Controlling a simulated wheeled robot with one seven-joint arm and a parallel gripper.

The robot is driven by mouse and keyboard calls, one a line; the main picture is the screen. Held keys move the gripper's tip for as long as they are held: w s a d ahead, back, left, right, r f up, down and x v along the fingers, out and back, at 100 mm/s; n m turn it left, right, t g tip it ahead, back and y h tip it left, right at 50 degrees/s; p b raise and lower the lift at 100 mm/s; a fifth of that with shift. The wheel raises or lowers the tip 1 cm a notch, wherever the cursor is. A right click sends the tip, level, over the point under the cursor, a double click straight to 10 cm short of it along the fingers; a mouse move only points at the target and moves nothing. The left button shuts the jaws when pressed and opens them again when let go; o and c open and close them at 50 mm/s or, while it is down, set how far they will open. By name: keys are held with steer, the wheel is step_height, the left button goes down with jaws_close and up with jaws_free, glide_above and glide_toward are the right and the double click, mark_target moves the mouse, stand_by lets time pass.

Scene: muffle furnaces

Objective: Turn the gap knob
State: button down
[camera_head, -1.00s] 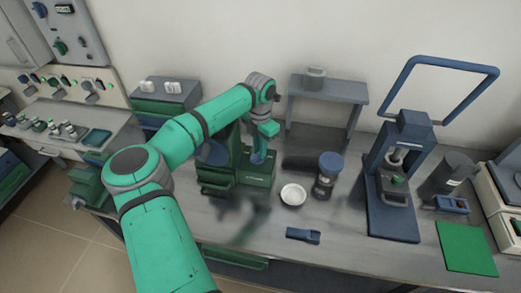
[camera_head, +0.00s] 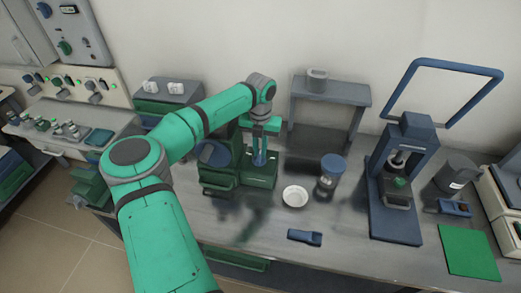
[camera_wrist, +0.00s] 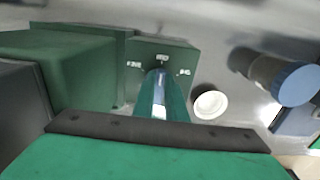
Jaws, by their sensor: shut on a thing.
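The green mill-like machine (camera_head: 259,179) stands on the bench near the middle of the head view; its green top with three small white labels also shows in the wrist view (camera_wrist: 178,50). The gap knob (camera_head: 259,157) shows as a narrow blue upright piece on it, between my fingers. My gripper (camera_head: 259,162) points down over this machine and is shut on the knob. In the wrist view my gripper (camera_wrist: 160,76) reaches to just below the middle label; the fingers hide most of the knob, so its exact setting cannot be read.
A white bowl (camera_head: 295,196) and a blue-lidded jar (camera_head: 331,175) stand close to the right of the machine. A grey shelf (camera_head: 330,91) stands behind.

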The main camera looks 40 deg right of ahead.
mark_target(260, 153)
steer(key=shift+r, duration=0.1)
stand_by(0.3)
steer(key=c, duration=1.8)
jaws_free()
step_height(260, 153, up, 11)
